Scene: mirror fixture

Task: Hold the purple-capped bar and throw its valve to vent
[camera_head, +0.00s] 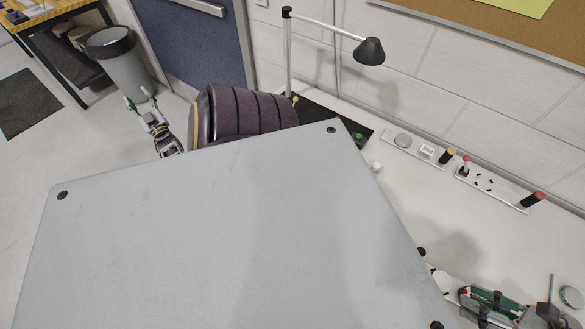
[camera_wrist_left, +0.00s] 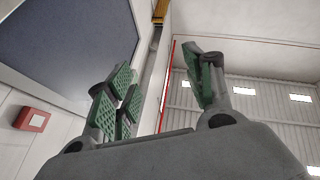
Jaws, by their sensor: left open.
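No purple-capped bar shows in either view. A large grey panel (camera_head: 220,235) fills the middle of the head view and hides much of the white bench (camera_head: 440,210) behind it. My left gripper (camera_head: 138,99) is beyond the panel's far left edge, over the floor and away from the bench. It is open and empty, and its green pads stand wide apart in the left wrist view (camera_wrist_left: 165,88). My right gripper (camera_head: 474,303) is at the lower right by the bench, partly cut off. I cannot tell whether it is open or holds anything.
A black lamp (camera_head: 369,51) stands behind. A grey bin (camera_head: 121,62) is at the upper left, near a blue door (camera_head: 195,45). The floor left of the panel is clear.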

